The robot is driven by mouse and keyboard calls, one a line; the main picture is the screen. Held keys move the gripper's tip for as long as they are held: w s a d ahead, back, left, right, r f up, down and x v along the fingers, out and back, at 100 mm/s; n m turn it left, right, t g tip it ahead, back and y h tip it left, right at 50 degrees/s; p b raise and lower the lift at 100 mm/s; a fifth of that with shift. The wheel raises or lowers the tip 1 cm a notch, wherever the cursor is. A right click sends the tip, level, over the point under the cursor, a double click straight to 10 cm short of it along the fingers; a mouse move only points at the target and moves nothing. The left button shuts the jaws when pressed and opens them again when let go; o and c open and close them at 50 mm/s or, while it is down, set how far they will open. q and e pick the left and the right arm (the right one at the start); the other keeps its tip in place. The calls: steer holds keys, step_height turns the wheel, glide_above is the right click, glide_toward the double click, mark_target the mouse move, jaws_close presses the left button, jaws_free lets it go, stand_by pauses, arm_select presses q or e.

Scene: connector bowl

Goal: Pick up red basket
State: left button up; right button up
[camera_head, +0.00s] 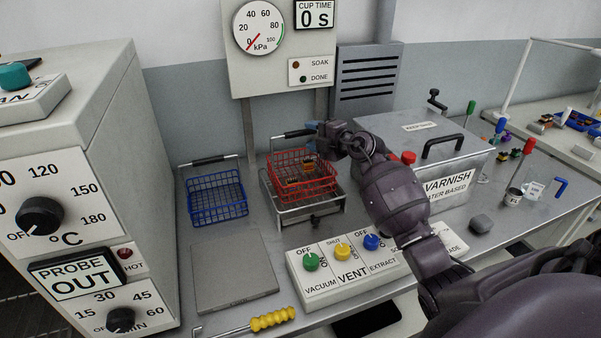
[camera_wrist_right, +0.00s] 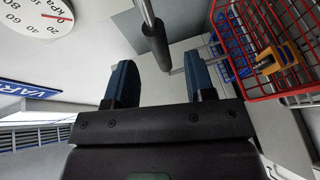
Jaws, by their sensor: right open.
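The red wire basket (camera_head: 304,188) sits on a metal stand on the bench, with small dark and orange parts inside. Its black handle grip (camera_head: 292,134) is raised above its back side. My right gripper (camera_head: 315,127) is open and empty at the right end of that grip. In the right wrist view, the two blue fingers of the gripper (camera_wrist_right: 160,80) are spread. The dark handle grip (camera_wrist_right: 158,46) lies beyond the gap between them, apart from both. The red basket (camera_wrist_right: 262,85) is at the right there. My left gripper is not in view.
A blue wire basket (camera_head: 217,197) stands left of the stand. A grey varnish tank (camera_head: 425,150) is to the right. A control panel (camera_head: 350,262) with knobs lies in front. A flat grey plate (camera_head: 235,272) is front left. A gauge board (camera_head: 280,72) rises behind.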

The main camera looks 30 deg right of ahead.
mark_target(305, 133)
steer(key=x, duration=0.4)
steer(key=shift+w+f+b, duration=0.15)
steer(key=shift+w+b, duration=0.05)
steer(key=shift+b, duration=0.15)
jaws_close()
